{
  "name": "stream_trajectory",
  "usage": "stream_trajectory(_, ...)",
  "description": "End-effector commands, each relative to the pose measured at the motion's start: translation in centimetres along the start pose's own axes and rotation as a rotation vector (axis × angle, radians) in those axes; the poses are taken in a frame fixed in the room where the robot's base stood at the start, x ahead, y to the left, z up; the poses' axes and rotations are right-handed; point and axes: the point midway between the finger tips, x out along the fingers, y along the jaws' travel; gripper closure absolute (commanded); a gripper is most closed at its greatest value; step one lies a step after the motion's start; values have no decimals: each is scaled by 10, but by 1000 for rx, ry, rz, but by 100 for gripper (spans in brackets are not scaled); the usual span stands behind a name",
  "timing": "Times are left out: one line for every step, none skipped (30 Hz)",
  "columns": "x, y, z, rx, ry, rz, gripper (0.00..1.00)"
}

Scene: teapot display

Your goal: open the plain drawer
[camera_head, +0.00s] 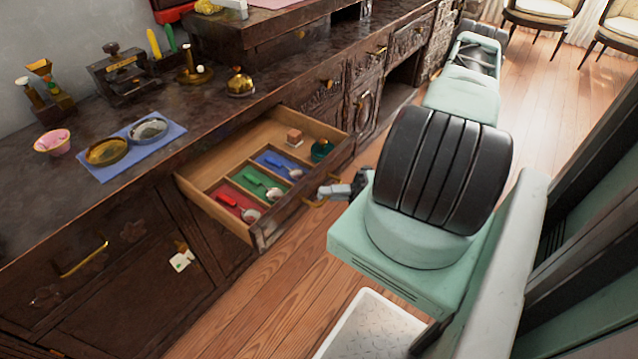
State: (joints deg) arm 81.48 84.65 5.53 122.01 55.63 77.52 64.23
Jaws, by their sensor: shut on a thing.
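A wooden drawer (258,228) stands pulled well out of the dark cabinet, so its inside shows. Its front faces mostly away from the view, so I cannot tell whether it is plain or carved. A brass handle (315,204) shows at the front. My gripper (328,192) is at this handle, shut on it; the fingertips are small and partly hidden. Inside are red (236,204), green (262,186) and blue (284,166) lined compartments, each with a spoon-like utensil.
The countertop above holds a blue cloth (170,134) with two bowls, a pink bowl (52,142), and a brass pot (240,84). A shut carved drawer with a long brass handle (84,260) is at left. Wooden floor (250,310) is clear before the cabinet.

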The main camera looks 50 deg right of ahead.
Motion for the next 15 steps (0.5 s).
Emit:
stream_trajectory(-2,0,-1,-1,-1,-1,100)
stream_trajectory(-2,1,-1,-2,-1,-1,100)
stream_trajectory(-3,1,-2,-2,-1,-1,100)
stream_trajectory(-3,1,-2,-2,-1,-1,100)
stream_trajectory(-4,1,-2,-2,-1,-1,100)
stream_trajectory(-4,1,-2,-2,-1,-1,100)
stream_trajectory(-4,1,-2,-2,-1,-1,100)
stream_trajectory(-4,0,-2,-2,-1,-1,100)
stream_trajectory(-4,0,-2,-2,-1,-1,100)
stream_trajectory(-4,0,-2,-2,-1,-1,100)
stream_trajectory(-4,0,-2,-2,-1,-2,100)
stream_trajectory(-4,0,-2,-2,-1,-2,100)
stream_trajectory(-4,0,-2,-2,-2,-2,100)
stream_trajectory(-4,0,-2,-2,-2,-2,88)
stream_trajectory(-4,0,-2,-2,-1,-2,77)
